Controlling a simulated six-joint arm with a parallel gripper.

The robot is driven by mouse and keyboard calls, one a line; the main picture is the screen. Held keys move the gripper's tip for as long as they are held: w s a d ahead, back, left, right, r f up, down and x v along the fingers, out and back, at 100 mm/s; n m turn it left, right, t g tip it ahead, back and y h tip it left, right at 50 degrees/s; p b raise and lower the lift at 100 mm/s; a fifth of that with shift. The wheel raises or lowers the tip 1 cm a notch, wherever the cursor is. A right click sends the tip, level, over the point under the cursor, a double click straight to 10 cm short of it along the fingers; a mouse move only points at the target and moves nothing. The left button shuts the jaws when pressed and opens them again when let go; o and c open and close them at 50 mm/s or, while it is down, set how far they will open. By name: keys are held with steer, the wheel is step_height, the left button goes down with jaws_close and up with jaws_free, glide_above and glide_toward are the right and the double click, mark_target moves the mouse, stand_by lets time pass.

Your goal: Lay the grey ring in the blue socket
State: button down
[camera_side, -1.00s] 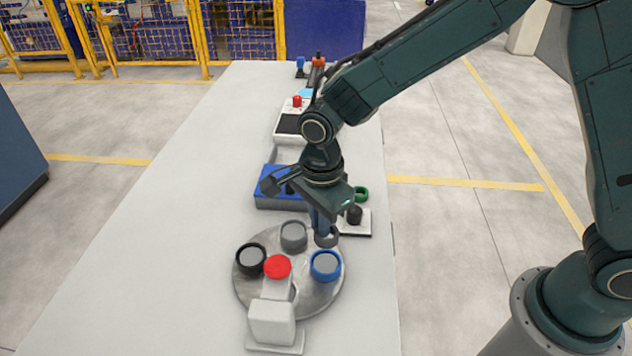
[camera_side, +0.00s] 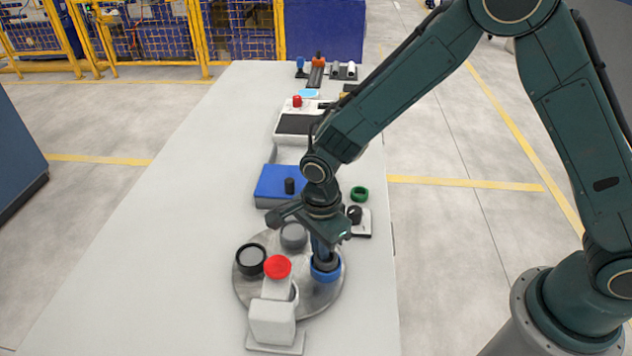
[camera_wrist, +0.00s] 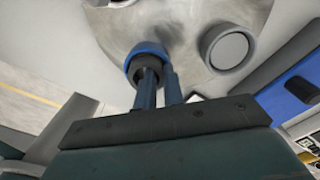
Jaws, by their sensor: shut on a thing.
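The round grey metal plate (camera_side: 295,300) carries the blue socket (camera_side: 328,277), a grey socket (camera_side: 294,235) and a black socket (camera_side: 251,259). My gripper (camera_side: 322,254) points down over the blue socket and is shut on the dark grey ring (camera_side: 327,264). The ring is at the mouth of the blue socket; I cannot tell whether it is seated. In the wrist view the ring (camera_wrist: 146,70) shows between my fingers (camera_wrist: 158,76) and overlaps the blue socket (camera_wrist: 147,48), whose rim shows behind it. The grey socket also shows there (camera_wrist: 228,47).
A white stand with a red top (camera_side: 277,267) rises at the plate's front. Behind are a blue box (camera_side: 277,180) with a black peg, a green ring (camera_side: 359,193) and a white base with a dark post (camera_side: 358,225). The table's left side is clear.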

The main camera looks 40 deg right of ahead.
steer(key=shift+f, duration=0.4)
steer(key=shift+s+f, duration=0.1)
steer(key=shift+f, duration=0.2)
steer(key=c, duration=1.5)
jaws_free()
steer(key=shift+r, duration=6.75)
